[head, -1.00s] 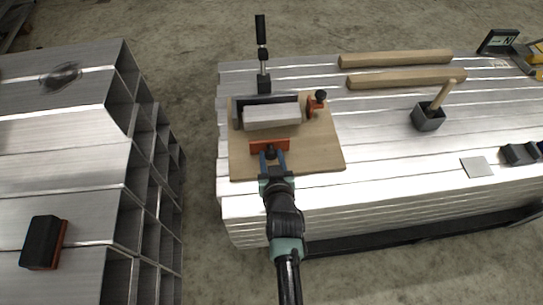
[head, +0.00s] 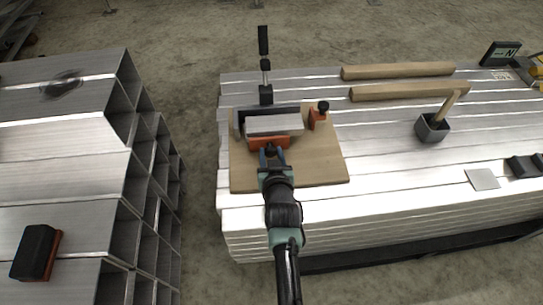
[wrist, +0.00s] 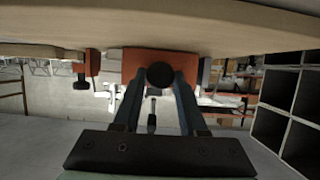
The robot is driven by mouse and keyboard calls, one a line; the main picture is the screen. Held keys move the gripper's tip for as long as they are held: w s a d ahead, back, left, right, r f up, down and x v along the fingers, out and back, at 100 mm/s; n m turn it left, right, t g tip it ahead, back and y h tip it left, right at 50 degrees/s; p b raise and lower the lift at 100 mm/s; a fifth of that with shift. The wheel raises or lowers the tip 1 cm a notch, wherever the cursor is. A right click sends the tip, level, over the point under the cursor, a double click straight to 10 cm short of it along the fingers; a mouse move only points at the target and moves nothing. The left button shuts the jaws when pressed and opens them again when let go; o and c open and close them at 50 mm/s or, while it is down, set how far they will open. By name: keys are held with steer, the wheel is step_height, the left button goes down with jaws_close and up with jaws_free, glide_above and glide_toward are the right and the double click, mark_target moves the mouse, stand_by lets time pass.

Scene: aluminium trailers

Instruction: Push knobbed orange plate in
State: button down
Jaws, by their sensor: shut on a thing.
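The orange plate (head: 262,143) stands on the wooden board (head: 310,170), up against the front of the light grey block (head: 274,125), with no clear gap visible. My gripper (head: 270,154) is at the plate's front, its fingers closed on the plate's dark knob. In the wrist view the round black knob (wrist: 160,75) sits between my two finger tips, with the orange plate (wrist: 143,62) right behind it. A second orange piece with a black knob (head: 319,116) stands at the block's right end. A dark bracket (head: 238,121) lies behind and left of the block.
An upright black-handled clamp (head: 264,70) stands behind the block. A gap separates the left stack, bearing a black-and-orange block (head: 37,252).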

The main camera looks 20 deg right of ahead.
steer(key=shift+c, duration=2.4)
jaws_free()
steer(key=shift+s, duration=0.1)
steer(key=p+v, duration=0.5)
steer(key=v, duration=0.8)
